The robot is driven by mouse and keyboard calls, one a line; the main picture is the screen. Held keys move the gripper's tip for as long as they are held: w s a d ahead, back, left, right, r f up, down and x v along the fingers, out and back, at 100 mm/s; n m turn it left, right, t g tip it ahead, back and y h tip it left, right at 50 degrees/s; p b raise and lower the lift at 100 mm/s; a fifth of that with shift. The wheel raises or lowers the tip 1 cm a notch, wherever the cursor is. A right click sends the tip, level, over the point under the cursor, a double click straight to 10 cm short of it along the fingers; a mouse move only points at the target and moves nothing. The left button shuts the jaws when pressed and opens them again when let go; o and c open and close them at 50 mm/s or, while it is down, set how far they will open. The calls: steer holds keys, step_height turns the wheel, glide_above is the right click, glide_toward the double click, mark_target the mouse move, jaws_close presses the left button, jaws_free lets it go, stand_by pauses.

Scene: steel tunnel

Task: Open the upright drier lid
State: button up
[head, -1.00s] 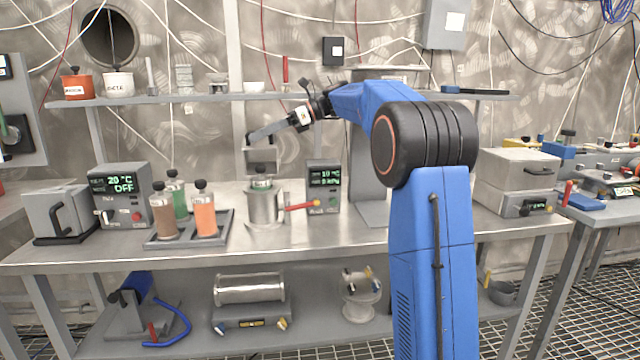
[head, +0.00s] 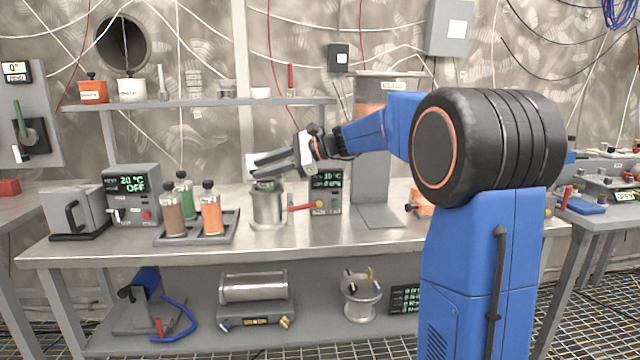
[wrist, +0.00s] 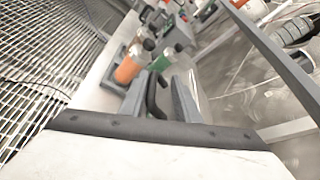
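My gripper (head: 262,166) points left above the round steel vessel (head: 267,210) at the middle of the bench. In the wrist view its two grey fingers (wrist: 160,98) stand apart. A black curved handle (wrist: 154,92) shows between them; I cannot tell whether they touch it. A small green part (head: 266,184) shows at the vessel's mouth. A red-handled valve (head: 303,207) sticks out of its right side, toward a display unit (head: 326,190). No label marks the drier, and the gripper hides whatever lid is over the vessel.
A tray (head: 222,238) with brown, green and orange bottles stands left of the vessel. A tall unit (head: 372,150) stands behind my arm. A shelf (head: 200,103) runs above.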

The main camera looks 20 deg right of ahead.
steer(key=shift+s+f+n+t, duration=1.1)
steer(key=shift+f+n, duration=0.7)
steer(key=shift+f, duration=1.35)
steer(key=v, duration=1.5)
steer(key=shift+s, duration=0.15)
